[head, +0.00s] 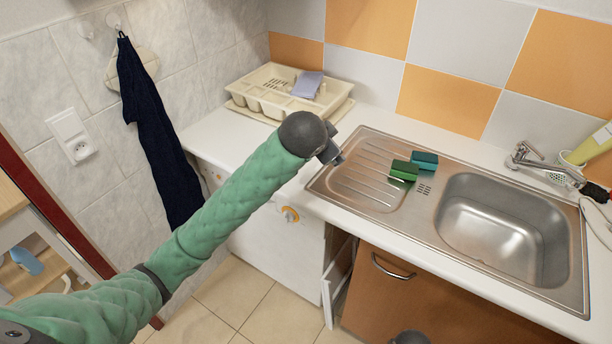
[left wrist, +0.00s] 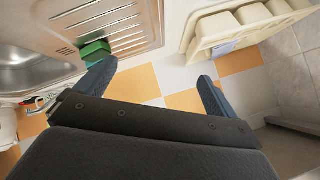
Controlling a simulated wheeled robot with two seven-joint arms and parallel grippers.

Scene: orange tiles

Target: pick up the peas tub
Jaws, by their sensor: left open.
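I see nothing that I can clearly tell is a peas tub. Two small green blocks, one nearer (head: 403,171) and one farther (head: 425,160), lie on the steel drainboard beside the sink bowl. They look like sponges; I read no label. Green also shows in the left wrist view (left wrist: 95,51), partly behind a finger. My left gripper (head: 335,152) is above the drainboard's left part, left of the blocks and apart from them. In the left wrist view its fingers (left wrist: 156,82) are spread with nothing between them.
A cream cutlery tray (head: 250,101) with a lilac cloth (head: 307,85) stands at the back left of the counter. The sink bowl (head: 500,225) is empty, with a tap (head: 524,152) behind it. A dark towel (head: 155,130) hangs left. The white counter left of the drainboard is clear.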

